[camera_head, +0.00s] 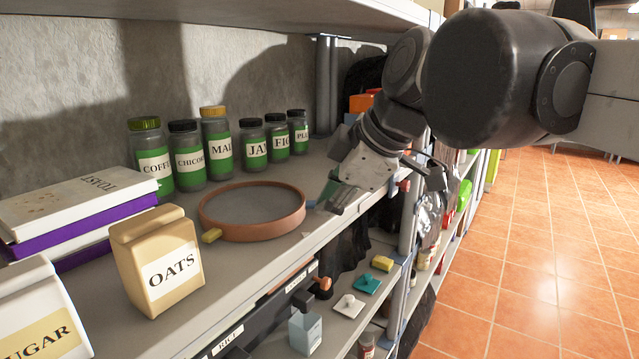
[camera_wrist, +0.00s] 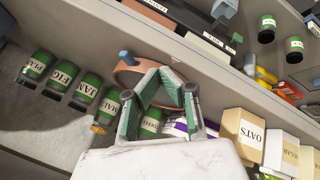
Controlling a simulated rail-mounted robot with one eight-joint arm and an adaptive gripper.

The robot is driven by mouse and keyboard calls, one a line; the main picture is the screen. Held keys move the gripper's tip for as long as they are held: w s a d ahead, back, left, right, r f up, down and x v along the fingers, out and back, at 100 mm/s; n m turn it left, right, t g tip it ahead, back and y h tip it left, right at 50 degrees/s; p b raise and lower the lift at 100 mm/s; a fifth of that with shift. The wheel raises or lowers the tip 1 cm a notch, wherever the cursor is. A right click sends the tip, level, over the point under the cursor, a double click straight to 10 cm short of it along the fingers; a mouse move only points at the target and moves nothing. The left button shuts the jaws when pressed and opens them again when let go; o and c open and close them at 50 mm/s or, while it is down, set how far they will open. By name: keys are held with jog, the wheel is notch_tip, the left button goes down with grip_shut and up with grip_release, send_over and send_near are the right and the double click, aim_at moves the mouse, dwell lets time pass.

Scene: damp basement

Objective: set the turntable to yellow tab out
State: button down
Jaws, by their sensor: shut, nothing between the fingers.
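The turntable (camera_head: 298,222) is a round grey disc with a terracotta rim, lying flat on the shelf; it also shows behind my fingers in the wrist view (camera_wrist: 138,69). Its yellow tab (camera_head: 211,235) sticks out at the rim's lower left in the head view, towards the oats box. A blue tab (camera_wrist: 125,57) shows at the rim in the wrist view. In the head view a small bluish piece (camera_head: 311,204) shows at the rim's right side. My gripper (camera_head: 335,207) is shut and empty, just right of the rim near the shelf's front edge. I cannot tell whether it touches the rim.
Several green-labelled jars (camera_head: 190,157) stand behind the turntable. An oats box (camera_head: 157,262), a sugar box (camera_head: 38,315) and stacked books (camera_head: 75,203) stand to its left. A shelf post (camera_head: 327,85) rises behind. Small knobbed pieces (camera_head: 349,304) lie on the lower shelf.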

jog(key=x, duration=0.3)
jog(key=w, duration=0.3)
jog(key=shift+a+f+p, duration=0.1)
jog(key=shift+f+p, duration=0.05)
jog(key=shift+p, duration=0.25)
jog(key=shift+w, duration=0.65)
jog(key=shift+a, duration=0.1)
